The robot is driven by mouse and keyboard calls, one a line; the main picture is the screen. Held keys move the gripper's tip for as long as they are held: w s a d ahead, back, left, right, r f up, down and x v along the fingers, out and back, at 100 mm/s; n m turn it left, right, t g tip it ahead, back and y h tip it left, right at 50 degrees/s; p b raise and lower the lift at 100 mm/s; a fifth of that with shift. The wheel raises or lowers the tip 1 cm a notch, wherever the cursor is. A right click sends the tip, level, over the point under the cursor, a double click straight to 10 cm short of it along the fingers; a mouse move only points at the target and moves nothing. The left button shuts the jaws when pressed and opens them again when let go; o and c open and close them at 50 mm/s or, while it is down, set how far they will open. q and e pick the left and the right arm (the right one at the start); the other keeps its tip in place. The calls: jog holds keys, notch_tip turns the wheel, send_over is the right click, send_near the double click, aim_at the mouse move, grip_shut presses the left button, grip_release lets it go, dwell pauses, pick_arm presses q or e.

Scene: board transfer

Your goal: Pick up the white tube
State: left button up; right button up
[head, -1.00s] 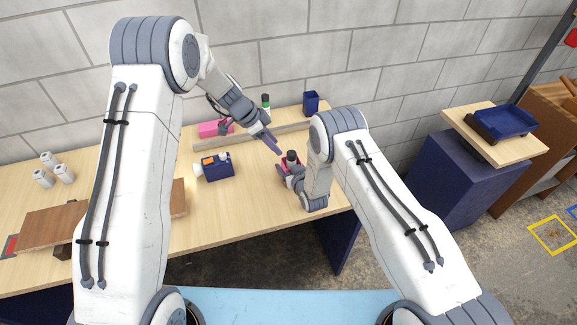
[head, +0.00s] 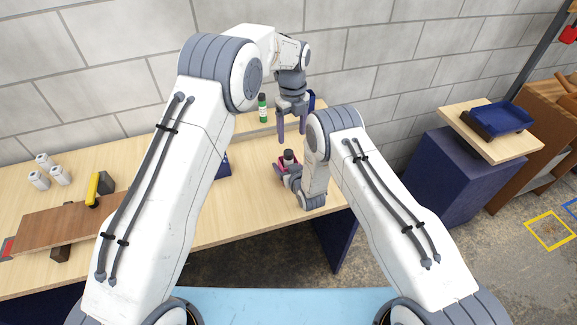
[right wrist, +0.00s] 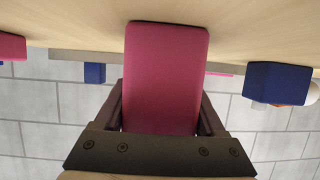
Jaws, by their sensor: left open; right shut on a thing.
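Several small white cylinders (head: 45,172) stand at the far left of the table; I cannot tell whether one is the white tube. A dark-capped thing (head: 289,155) shows at my right gripper, its body mostly hidden. My right gripper (head: 283,172) is shut on a magenta block (right wrist: 166,80), which fills the middle of the right wrist view between the fingers. My left gripper (head: 292,137) is open and empty, fingers pointing down, just above the dark-capped thing in the picture.
A blue box (head: 224,168) is mostly hidden behind my left arm. A brown board (head: 70,228) and a yellow thing (head: 93,188) lie at left. A blue tray (head: 503,117) sits on a separate stand at right.

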aim_at(289, 152)
pick_arm(q)
notch_tip(289, 152, down, 5)
jog(key=shift+f, duration=0.1)
jog(key=shift+w+a+f, duration=0.15)
jog(key=shift+w+f, duration=0.05)
jog(key=shift+f, duration=0.7)
jog(key=shift+w+a+f, duration=0.15)
jog(key=shift+w+f, duration=0.05)
jog(key=shift+f, duration=0.65)
jog(key=shift+w+a+f, duration=0.15)
jog(key=shift+w+f, duration=0.05)
jog(key=shift+f, duration=0.7)
grip_shut()
